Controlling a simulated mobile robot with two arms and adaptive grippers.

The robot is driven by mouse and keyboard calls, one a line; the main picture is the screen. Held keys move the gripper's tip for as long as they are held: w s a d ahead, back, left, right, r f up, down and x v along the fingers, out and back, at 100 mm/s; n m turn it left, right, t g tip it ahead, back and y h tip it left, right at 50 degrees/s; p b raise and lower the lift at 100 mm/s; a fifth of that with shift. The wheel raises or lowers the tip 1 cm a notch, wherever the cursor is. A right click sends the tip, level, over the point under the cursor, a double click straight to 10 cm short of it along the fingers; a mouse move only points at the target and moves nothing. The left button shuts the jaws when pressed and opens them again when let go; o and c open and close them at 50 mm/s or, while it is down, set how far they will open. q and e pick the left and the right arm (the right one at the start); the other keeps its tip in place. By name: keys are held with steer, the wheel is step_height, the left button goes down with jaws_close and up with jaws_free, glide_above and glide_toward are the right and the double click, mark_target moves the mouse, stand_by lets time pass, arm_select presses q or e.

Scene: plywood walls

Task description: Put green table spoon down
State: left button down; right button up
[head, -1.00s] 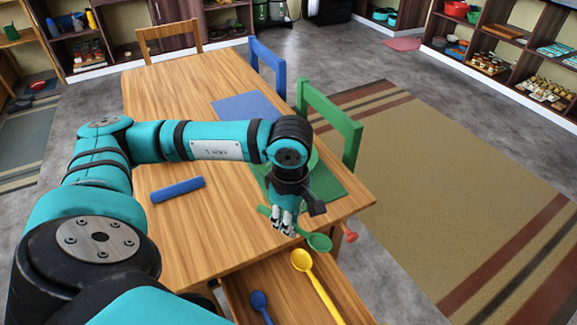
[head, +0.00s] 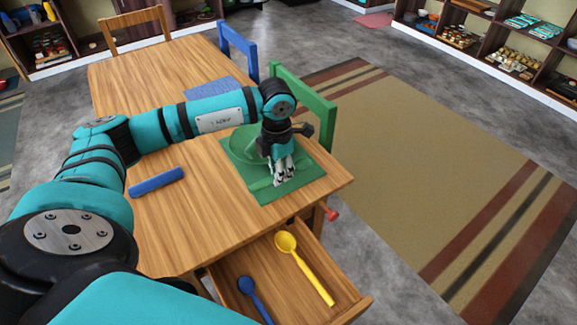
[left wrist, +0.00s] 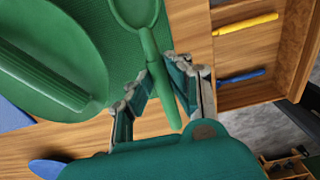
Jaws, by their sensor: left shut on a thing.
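My left gripper (head: 283,178) is shut on the handle of the green table spoon (left wrist: 150,50), low over the green placemat (head: 290,188). In the left wrist view the spoon's bowl points up and its handle runs between the fingers (left wrist: 160,95). In the head view the gripper hides much of the spoon. I cannot tell whether the spoon touches the mat. A green plate (head: 243,146) lies on the mat beside the gripper; it also shows in the left wrist view (left wrist: 70,30). My right gripper is out of view.
The open drawer (head: 318,275) below the table holds a yellow spoon (head: 310,270) and a blue spoon (head: 254,296). A blue roll (head: 156,183) lies on the wooden table (head: 150,75). A green chair (head: 318,103) and a blue chair (head: 238,48) stand along the far side.

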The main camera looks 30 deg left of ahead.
arm_select(q)
steer(key=w, duration=0.4)
steer(key=shift+w+d+f, duration=0.15)
steer(key=shift+w+f, duration=0.1)
steer(key=shift+w, duration=0.05)
steer(key=shift+f+p, duration=0.45)
steer(key=shift+f, duration=1.3)
steer(key=shift+f, duration=0.2)
steer(key=c, duration=1.2)
jaws_free()
steer(key=shift+c, duration=0.2)
step_height(320, 180, up, 12)
steer(key=b, duration=0.1)
steer(key=shift+r, duration=0.25)
